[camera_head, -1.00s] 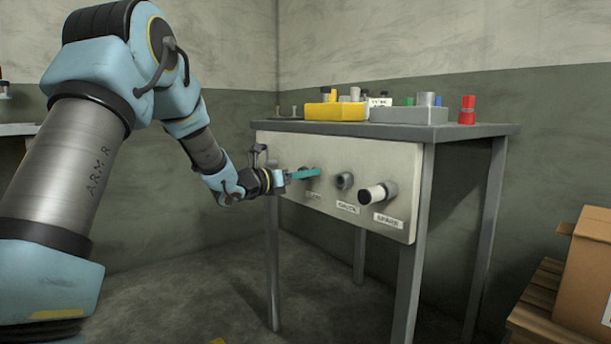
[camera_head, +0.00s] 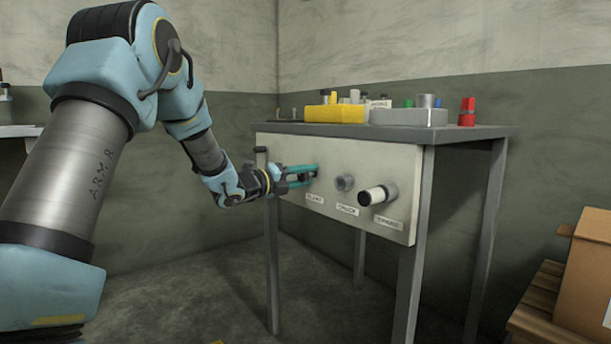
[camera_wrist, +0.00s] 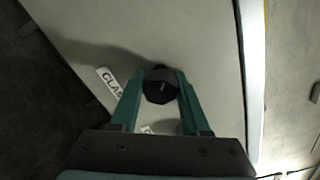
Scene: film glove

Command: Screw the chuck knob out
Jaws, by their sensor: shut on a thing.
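A grey panel (camera_head: 275,155) on the table's front carries three fittings in a row. My gripper (camera_head: 312,172) is at the leftmost one, above the label that seems to read CLAMP (camera_head: 315,198). In the wrist view its teal fingers (camera_wrist: 160,85) are shut on a dark round knob (camera_wrist: 161,92), one on each side. The label beside it there starts with CLA (camera_wrist: 108,80). The chuck fitting (camera_head: 344,183), short, grey and round, is in the middle above the CHUCK label (camera_head: 347,210); my gripper is apart from it.
A white-ended cylinder (camera_head: 375,195) sticks out at the right above the SPARE label (camera_head: 388,223). A yellow bin (camera_head: 335,114), a grey bin (camera_head: 408,117) and a red piece (camera_head: 467,112) stand on the table top. A cardboard box (camera_head: 585,260) is at far right.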

